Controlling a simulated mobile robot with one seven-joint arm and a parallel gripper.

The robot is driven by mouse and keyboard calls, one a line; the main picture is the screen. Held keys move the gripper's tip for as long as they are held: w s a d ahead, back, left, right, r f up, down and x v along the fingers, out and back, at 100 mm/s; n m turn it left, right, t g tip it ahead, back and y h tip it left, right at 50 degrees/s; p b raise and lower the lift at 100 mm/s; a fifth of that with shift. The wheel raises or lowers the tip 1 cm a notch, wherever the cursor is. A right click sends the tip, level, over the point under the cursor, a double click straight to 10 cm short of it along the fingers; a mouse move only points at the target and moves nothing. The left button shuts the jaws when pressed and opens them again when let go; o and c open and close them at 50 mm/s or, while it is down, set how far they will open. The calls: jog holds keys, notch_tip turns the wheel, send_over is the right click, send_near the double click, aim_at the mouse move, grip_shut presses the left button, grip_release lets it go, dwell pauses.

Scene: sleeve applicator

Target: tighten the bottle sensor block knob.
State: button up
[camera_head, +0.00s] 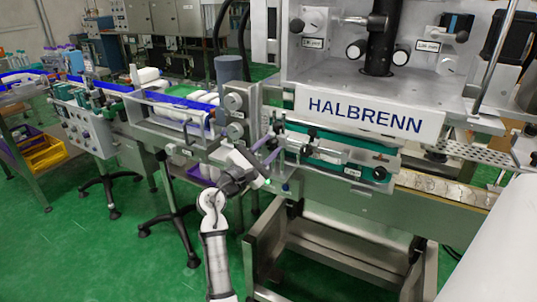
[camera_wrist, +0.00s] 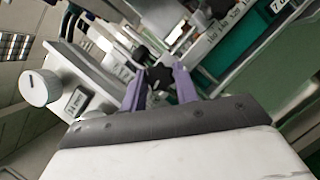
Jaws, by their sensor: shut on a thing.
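My gripper (camera_head: 270,148) reaches up to the conveyor side of the machine, left of the HALBRENN panel. In the wrist view, the two purple fingers of my gripper (camera_wrist: 160,84) stand on either side of a black lobed knob (camera_wrist: 159,74) and are shut on it. The knob's lobes show between the fingertips. The sensor block behind it is partly hidden by the knob and fingers. In the head view the held knob is too small to tell from the dark fittings around it.
A white round dial (camera_wrist: 39,87) on a pale box sits left of my fingers in the wrist view. The machine's HALBRENN panel (camera_head: 368,116) and green rail (camera_head: 335,158) lie to the right. The conveyor guard (camera_head: 165,112) is to the left. Open green floor (camera_head: 110,255) lies front left.

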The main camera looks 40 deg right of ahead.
jog(key=m+g, duration=0.1)
jog(key=m, duration=0.2)
jog(key=m+g+y+b, duration=0.1)
jog(key=m, duration=0.1)
jog(key=shift+w+r+m, duration=0.1)
jog(key=shift+m, duration=0.3)
jog(key=m, duration=0.2)
jog(key=m+y, duration=0.1)
jog(key=m+g+y, duration=0.1)
jog(key=m, duration=0.1)
jog(key=shift+a+r+m, duration=0.1)
jog(key=shift+r+m, duration=0.15)
jog(key=shift+m, duration=0.05)
jog(key=m+y, duration=0.1)
jog(key=m, duration=0.1)
jog(key=m+y+p, duration=0.1)
jog(key=m, duration=0.1)
jog(key=shift+r+m+t, duration=0.1)
jog(key=shift+m+t, duration=0.2)
jog(key=m+t+y, duration=0.1)
jog(key=m+y, duration=0.1)
jog(key=m, duration=0.2)
jog(key=shift+r+p, duration=0.1)
jog(key=shift+p, duration=0.25)
jog(key=o, duration=1)
jog(key=shift+c, duration=0.2)
